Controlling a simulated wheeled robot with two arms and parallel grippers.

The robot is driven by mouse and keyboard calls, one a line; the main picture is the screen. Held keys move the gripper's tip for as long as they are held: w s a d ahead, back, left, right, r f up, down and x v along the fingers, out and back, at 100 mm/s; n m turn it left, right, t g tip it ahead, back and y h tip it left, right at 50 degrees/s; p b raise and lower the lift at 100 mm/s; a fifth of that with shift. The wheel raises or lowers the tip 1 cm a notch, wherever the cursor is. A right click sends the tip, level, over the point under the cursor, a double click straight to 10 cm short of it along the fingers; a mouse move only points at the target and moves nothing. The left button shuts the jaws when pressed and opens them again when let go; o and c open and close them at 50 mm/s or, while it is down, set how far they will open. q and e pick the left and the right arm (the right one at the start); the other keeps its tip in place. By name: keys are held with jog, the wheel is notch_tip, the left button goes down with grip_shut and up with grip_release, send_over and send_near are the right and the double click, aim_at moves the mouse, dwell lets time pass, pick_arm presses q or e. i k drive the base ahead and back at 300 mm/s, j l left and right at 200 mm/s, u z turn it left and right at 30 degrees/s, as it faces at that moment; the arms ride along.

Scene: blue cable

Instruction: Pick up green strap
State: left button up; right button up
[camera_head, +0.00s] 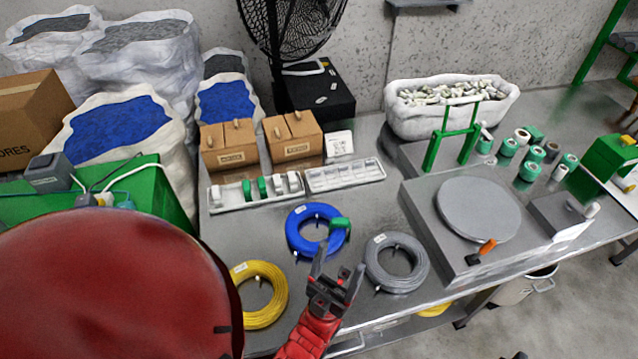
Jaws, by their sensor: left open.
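A green strap-like piece (340,223) is at the right edge of the blue cable coil (292,232) on the metal table. I cannot tell whether it lies on the coil or is wrapped around it. Two more green pieces (262,187) stand among white ones in a shallow white tray (225,203) behind the coil. My left gripper (338,268) is open and empty, between the blue coil and the grey coil, in front of the green piece. Its fingers point away from me, and its height above the table is unclear. My right gripper is not in view.
A yellow coil (277,305) lies left of the gripper, a grey coil (420,268) right of it. Cardboard boxes (230,160) and a second compartment tray (345,175) stand behind. A grey turntable device (477,208) and several green-white rolls (530,170) are at right.

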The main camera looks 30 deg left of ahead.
aim_at(262, 185)
jog(key=i+u, duration=0.1)
jog(key=u, duration=0.3)
jog(key=i+u, duration=0.1)
jog(key=u, duration=0.35)
jog(key=l+u, duration=0.1)
jog(key=u, duration=0.3)
jog(key=i+l+u, duration=0.1)
jog(key=u, duration=0.3)
jog(key=i+l, duration=0.1)
jog(key=l, duration=0.65)
